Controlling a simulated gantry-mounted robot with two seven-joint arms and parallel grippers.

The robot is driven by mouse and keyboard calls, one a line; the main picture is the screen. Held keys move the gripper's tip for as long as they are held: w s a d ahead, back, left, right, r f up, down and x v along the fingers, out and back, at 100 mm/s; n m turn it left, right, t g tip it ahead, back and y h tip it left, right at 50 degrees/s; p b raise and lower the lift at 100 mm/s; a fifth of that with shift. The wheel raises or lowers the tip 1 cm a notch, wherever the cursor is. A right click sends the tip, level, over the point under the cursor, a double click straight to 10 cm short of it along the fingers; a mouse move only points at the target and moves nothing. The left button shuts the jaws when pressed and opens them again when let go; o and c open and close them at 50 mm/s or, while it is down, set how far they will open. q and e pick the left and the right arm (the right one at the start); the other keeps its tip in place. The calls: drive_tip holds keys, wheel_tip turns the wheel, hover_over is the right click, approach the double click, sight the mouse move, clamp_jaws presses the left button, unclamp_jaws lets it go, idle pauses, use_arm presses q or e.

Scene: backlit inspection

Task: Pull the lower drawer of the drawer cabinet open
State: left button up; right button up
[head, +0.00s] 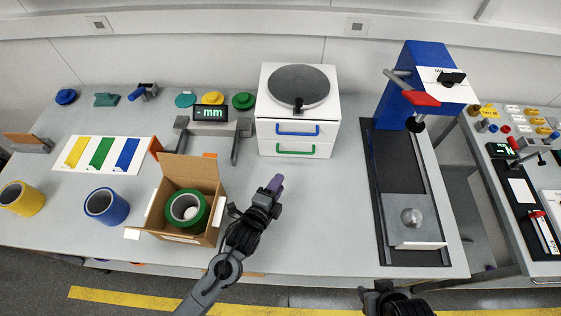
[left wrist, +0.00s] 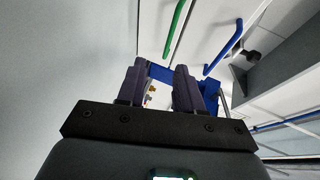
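The white drawer cabinet (head: 264,143) stands at the back middle of the table. Its lower drawer has a green handle (head: 296,151), and its upper drawer has a blue handle (head: 297,130). Both drawers look shut. My left gripper (head: 276,184) is in front of and below the cabinet, apart from it. In the left wrist view its two dark fingers (left wrist: 158,88) stand apart with nothing between them. The green handle (left wrist: 177,27) and blue handle (left wrist: 224,46) show beyond the fingers. My right gripper (head: 383,287) is at the bottom edge, its fingers unclear.
A cardboard box (head: 211,169) with a green roll (head: 187,210) inside stands left of my left gripper. A grey round plate (head: 299,86) sits on the cabinet. A blue press-like stand (head: 392,95) is to the right. The tabletop directly before the cabinet is clear.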

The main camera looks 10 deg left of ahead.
use_arm(q)
drive_tip(key=shift+w+d+f+h+b, duration=0.1)
drive_tip(key=shift+w+d+h+b, duration=0.05)
drive_tip(key=shift+w+b, duration=0.3)
drive_tip(key=shift+w+d+f+h+b, duration=0.1)
drive_tip(key=shift+w+h+b, duration=0.05)
drive_tip(key=shift+w+b, duration=0.3)
drive_tip(key=shift+t, duration=0.3)
drive_tip(key=x, duration=0.3)
drive_tip(key=b+x, duration=0.1)
drive_tip(key=x, duration=0.3)
drive_tip(key=r+b+x, duration=0.1)
drive_tip(key=x, duration=0.3)
drive_tip(key=shift+w+f, duration=0.1)
drive_tip(key=shift+w, duration=0.2)
use_arm(e)
wheel_tip(320, 180, down, 5)
use_arm(q)
clamp_jaws()
use_arm(e)
drive_tip(key=shift+d, duration=0.15)
